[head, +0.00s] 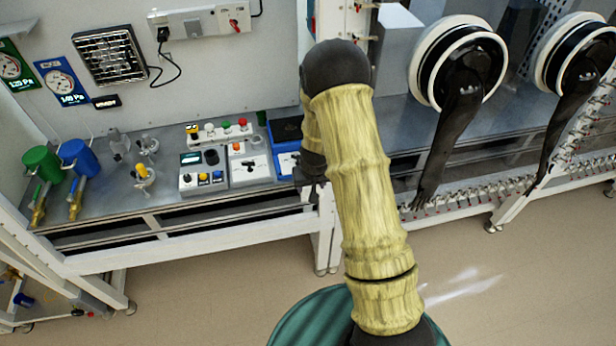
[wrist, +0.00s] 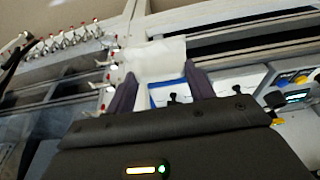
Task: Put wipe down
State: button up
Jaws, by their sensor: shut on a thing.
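In the wrist view my gripper (wrist: 158,76) is shut on a white wipe (wrist: 152,60), which spans the space between the two dark fingers and sticks out past their tips. Just behind the wipe a blue-edged tray with a white inside (wrist: 153,99) shows between the fingers. In the head view my gripper is mostly hidden by my arm, at the right end of the grey bench (head: 110,200). The wipe cannot be made out in the head view.
Left of my arm stand control boxes with buttons (head: 250,170) and a blue tray (head: 287,130). Black glove ports (head: 460,65) hang on the right.

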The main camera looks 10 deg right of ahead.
jog(key=s+f+b, duration=0.6)
jog(key=f, duration=0.6)
jog(key=shift+s+a, duration=0.3)
jog(key=shift+a, duration=0.15)
jog(key=shift+d, duration=0.1)
